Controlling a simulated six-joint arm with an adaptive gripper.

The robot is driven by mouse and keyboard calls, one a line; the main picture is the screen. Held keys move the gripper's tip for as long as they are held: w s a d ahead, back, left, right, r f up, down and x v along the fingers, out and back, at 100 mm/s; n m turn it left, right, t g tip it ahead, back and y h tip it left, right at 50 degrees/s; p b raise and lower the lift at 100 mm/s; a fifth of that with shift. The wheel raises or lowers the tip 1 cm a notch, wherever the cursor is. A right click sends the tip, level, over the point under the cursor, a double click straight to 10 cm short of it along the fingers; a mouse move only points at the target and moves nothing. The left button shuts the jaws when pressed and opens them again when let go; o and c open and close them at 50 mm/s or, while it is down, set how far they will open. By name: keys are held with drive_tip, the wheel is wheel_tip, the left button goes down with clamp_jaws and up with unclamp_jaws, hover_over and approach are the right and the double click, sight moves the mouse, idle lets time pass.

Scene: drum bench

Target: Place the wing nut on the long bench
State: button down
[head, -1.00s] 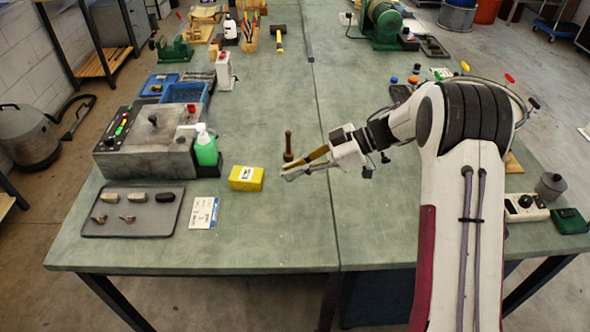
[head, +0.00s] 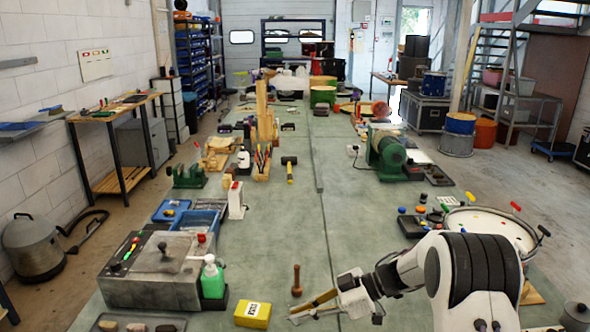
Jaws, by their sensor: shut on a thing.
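My gripper (head: 294,315) is low over the near part of the long green bench (head: 265,215), close to the seam. It points left, and its fingers are closed together. A yellow-brown bar (head: 320,299) lies along the upper side of the fingers; I cannot tell whether it is part of the gripper. The thing in the jaws is too small or hidden to make out. I cannot identify a wing nut anywhere in this view. The near end of the bench is cut off by the lower picture edge.
A brown wooden peg (head: 296,280) stands just behind my fingertips. A yellow box (head: 252,314) is left of them. Beyond it are a green bottle (head: 212,277) and a grey control box (head: 155,272). A dark tray (head: 170,321) is partly cut off.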

drive_tip(key=shift+s+d+f, duration=0.25)
drive_tip(key=shift+d+f, duration=0.05)
drive_tip(key=shift+f, duration=0.05)
drive_tip(key=s+d+f+m+t, duration=0.1)
drive_tip(key=d, duration=0.1)
drive_tip(key=s+d+f+m+t, duration=0.1)
drive_tip(key=s+d+f+t, duration=0.1)
drive_tip(key=d, duration=0.1)
drive_tip(key=s+d+f+m+t, duration=0.1)
drive_tip(key=s+d+m, duration=0.1)
drive_tip(key=shift+d+f+h, duration=0.35)
drive_tip(key=shift+h, duration=0.05)
drive_tip(key=s+d+m+t, duration=0.1)
drive_tip(key=d, duration=0.1)
drive_tip(key=s+d+t+h, duration=0.1)
drive_tip(key=d, duration=0.1)
drive_tip(key=s+d+m, duration=0.1)
drive_tip(key=d, duration=0.1)
drive_tip(key=shift+s+f+m+t, duration=0.25)
drive_tip(key=shift+f+m+t, duration=0.05)
drive_tip(key=shift+t, duration=0.1)
drive_tip(key=shift+d+h, duration=0.3)
drive_tip(key=shift+d, duration=0.25)
drive_tip(key=shift+r, duration=0.15)
